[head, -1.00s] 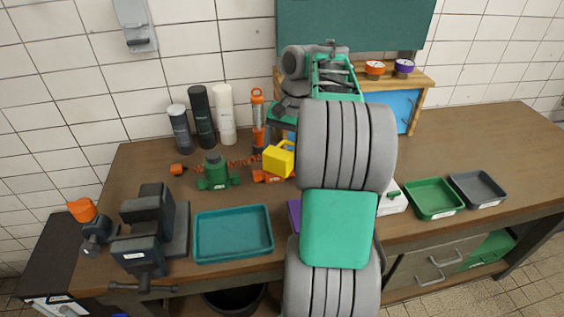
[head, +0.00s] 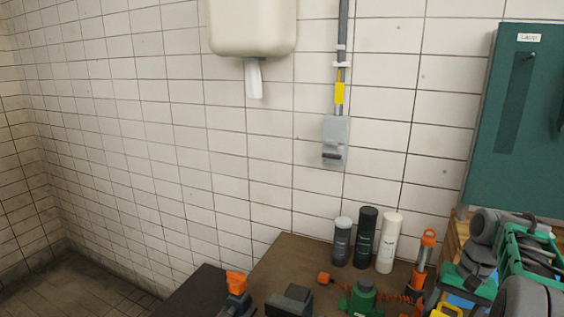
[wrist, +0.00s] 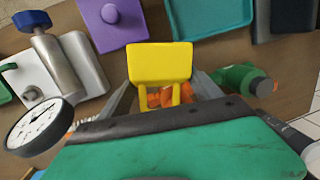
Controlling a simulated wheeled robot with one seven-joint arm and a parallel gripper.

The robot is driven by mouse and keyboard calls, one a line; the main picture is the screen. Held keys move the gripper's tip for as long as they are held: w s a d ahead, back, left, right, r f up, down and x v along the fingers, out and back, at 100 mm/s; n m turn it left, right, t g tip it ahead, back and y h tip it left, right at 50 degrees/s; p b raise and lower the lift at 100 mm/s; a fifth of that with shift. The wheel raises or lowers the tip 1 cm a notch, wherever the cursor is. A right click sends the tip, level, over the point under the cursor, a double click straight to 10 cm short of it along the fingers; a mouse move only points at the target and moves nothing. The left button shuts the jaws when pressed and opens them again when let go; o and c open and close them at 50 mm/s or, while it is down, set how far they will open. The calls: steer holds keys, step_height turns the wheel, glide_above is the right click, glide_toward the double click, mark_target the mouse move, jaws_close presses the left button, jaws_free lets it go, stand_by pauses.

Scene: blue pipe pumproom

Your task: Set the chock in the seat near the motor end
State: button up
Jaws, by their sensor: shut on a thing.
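The yellow chock (wrist: 160,62) is between the two grey fingers of my gripper (wrist: 163,82) in the wrist view. The gripper is shut on it. An orange part (wrist: 154,98) shows behind the chock's legs; I cannot tell whether they touch. A green motor-like unit (wrist: 238,78) lies just right of the chock. In the head view, that green unit (head: 362,299) and the yellow chock (head: 446,311) are at the bottom edge, partly cut off. The seat is not clearly visible, and my gripper is hidden in the head view.
Three bottles (head: 366,238) and an orange-capped tool (head: 422,260) stand behind on the bench. In the wrist view, a pressure gauge (wrist: 45,125) and a purple block (wrist: 112,22) lie left, and a teal tray (wrist: 208,20) lies at the top.

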steer(key=shift+n, duration=0.5)
steer(key=a, duration=0.1)
steer(key=s+a+f, duration=0.1)
steer(key=a, duration=0.1)
steer(key=a+f, duration=0.1)
steer(key=shift+s+a+f, duration=0.2)
steer(key=shift+s+f, duration=0.05)
steer(key=a+r+n+g, duration=0.1)
steer(key=a+n, duration=0.3)
steer(key=a, duration=1.5)
steer(key=shift+w+a+n, duration=0.25)
steer(key=shift+a+n, duration=0.05)
steer(key=shift+n, duration=0.1)
